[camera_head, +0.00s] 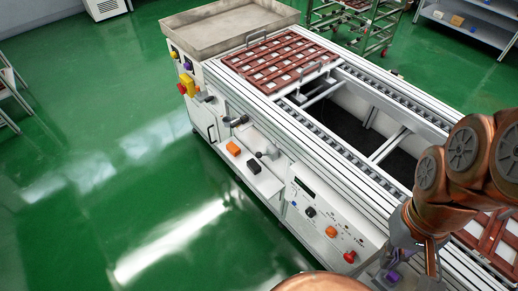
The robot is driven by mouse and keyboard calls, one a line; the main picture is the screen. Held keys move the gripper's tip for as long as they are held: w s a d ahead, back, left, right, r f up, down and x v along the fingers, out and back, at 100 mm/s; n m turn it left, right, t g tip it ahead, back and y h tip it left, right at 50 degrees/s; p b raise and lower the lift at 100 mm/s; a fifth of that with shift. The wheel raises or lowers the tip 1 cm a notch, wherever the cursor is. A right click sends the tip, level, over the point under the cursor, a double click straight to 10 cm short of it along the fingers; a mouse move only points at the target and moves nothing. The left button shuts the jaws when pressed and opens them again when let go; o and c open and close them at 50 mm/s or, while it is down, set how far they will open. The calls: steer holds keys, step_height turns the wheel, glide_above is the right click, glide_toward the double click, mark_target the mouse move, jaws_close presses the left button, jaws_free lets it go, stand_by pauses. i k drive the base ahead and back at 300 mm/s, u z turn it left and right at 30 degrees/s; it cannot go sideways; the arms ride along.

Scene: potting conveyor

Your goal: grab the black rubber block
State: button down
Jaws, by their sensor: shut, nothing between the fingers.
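The black rubber block (254,167) lies on the white ledge (262,183) along the near side of the conveyor machine. An orange block (233,149) lies to its upper left on the same ledge. My gripper (430,262) hangs below my copper arm at the lower right, beside the machine's near end. It is shut and empty, though its fingers are small and hard to make out. It is well apart from the black block, to its lower right. The block is in plain view.
A grey lever (267,153) stands close to the black block. A control panel (325,215) with knobs and a red button (349,257) lies right of the ledge. A brown lattice tray (279,60) sits on the conveyor. Green floor left of the machine is clear.

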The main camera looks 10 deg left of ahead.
mark_target(254, 166)
steer(key=u, duration=2.3)
steer(key=i, duration=0.7)
steer(key=u, duration=0.45)
